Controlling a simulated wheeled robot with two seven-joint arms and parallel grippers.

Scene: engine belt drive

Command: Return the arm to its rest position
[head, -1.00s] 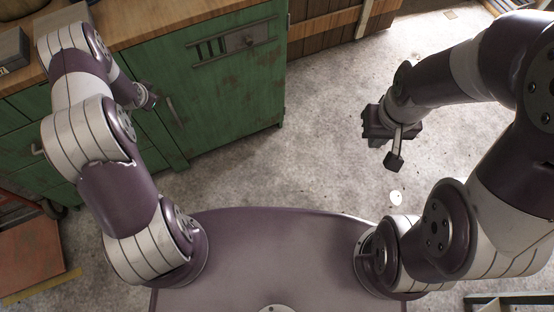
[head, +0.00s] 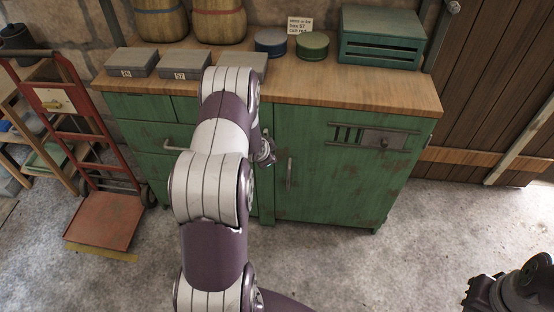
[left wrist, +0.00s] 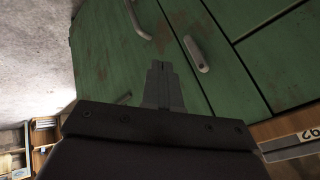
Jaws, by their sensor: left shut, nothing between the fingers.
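My left arm reaches up the middle of the head view in front of a green cabinet (head: 340,190). My left gripper (head: 267,152) shows only in part there, just left of the upright door handle (head: 289,174); the arm hides the rest. In the left wrist view the fingers of my left gripper (left wrist: 158,67) are shut together with nothing between them, in front of the green cabinet front (left wrist: 115,60) and its handles (left wrist: 196,53). My right gripper (head: 478,294) is partly in view at the lower right edge of the head view; its fingertips are cut off.
A red hand truck (head: 105,218) stands at the left. The concrete floor (head: 370,262) right of my left arm is clear.

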